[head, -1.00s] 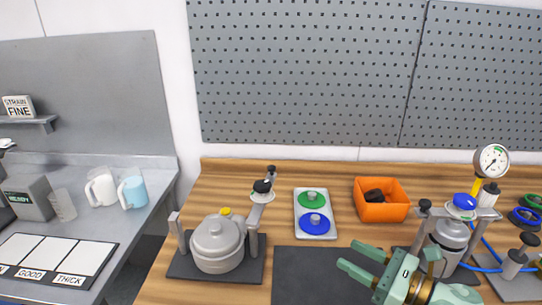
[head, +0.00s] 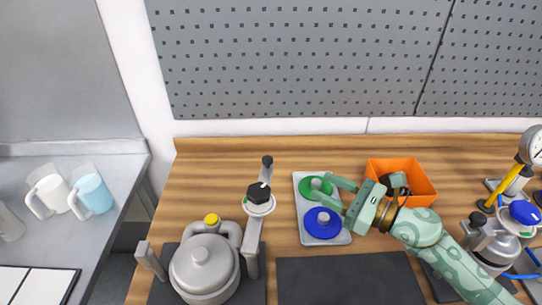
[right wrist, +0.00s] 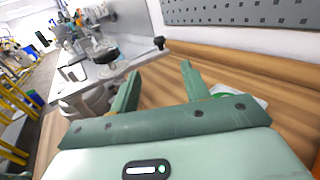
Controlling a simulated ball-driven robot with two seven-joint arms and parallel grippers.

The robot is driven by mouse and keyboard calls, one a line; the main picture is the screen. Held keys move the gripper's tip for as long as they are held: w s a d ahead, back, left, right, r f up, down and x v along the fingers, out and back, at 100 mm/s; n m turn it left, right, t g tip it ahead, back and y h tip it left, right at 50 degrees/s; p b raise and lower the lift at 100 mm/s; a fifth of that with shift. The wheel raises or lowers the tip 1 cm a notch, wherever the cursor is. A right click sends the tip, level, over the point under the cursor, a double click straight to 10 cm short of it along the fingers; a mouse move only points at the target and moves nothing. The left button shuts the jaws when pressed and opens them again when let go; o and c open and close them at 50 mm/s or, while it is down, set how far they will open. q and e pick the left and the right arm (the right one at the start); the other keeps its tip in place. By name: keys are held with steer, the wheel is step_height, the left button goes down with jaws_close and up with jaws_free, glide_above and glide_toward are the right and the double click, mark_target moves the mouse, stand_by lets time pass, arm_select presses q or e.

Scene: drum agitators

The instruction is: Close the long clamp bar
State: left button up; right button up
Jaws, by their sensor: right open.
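The long clamp bar (head: 255,230) is a grey arm on the post right of the grey lidded pot (head: 204,268). It points to the back, swung away from the lid, with a black knob (head: 258,192) on it and a black grip (head: 267,162) at its far end. The bar also shows in the right wrist view (right wrist: 138,50), ahead of my fingers. A second grey post (head: 150,259) stands left of the pot. My right gripper (head: 319,186) is open and empty over the tray, right of the bar and apart from it. My left gripper is out of view.
A grey tray (head: 338,238) holds a green lid (head: 312,188) and a blue lid (head: 322,223). An orange bin (head: 418,176) stands behind my right wrist. A second clamped vessel (head: 493,243) with a gauge is at right. A dark mat (head: 345,280) lies clear in front.

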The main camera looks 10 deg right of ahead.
mark_target(272, 162)
steer(key=p+x, duration=0.2)
steer(key=x, duration=1.3)
jaws_close()
